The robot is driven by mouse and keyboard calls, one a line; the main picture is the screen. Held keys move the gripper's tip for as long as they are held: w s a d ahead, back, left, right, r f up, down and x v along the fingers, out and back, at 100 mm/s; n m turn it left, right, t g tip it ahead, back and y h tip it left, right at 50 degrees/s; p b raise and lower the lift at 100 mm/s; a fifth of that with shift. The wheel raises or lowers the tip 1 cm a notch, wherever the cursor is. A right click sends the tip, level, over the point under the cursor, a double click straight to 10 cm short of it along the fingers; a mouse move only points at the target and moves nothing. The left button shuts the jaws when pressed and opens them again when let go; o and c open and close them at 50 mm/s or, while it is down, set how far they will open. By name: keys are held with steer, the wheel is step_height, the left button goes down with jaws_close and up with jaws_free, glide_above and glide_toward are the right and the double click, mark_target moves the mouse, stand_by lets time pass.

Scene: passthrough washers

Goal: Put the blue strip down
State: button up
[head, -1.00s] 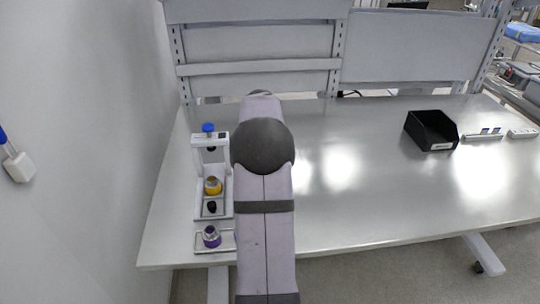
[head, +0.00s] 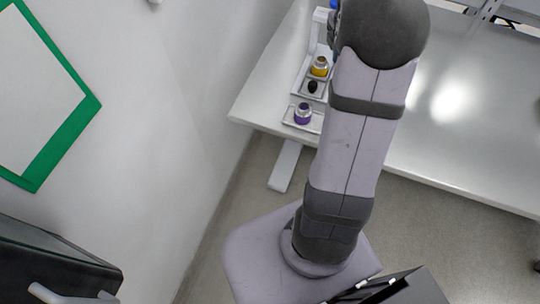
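I cannot make out a blue strip in the head view. My gripper is not in view; my own arm rises through the middle of the picture and covers what lies behind it. A small blue part (head: 335,5) shows at the top edge beside my arm, partly cut off. A white stand (head: 319,16) is just left of it, partly hidden.
A yellow-banded part (head: 319,67), a small black part (head: 312,87) and a purple part (head: 303,113) sit on holders at the table's left end. The white table (head: 465,150) looks clear right of my arm. A green-framed board (head: 62,148) is at the left.

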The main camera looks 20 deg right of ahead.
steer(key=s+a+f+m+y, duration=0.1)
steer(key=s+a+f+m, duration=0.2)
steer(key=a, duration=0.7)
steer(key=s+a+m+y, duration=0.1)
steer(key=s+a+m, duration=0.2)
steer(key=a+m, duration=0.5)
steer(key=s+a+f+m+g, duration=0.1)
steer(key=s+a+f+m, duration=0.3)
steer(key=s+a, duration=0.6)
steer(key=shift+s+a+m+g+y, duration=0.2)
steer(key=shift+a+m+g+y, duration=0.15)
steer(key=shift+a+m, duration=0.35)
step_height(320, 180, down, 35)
steer(key=b, duration=3.4)
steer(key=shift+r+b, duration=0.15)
steer(key=shift+b, duration=0.25)
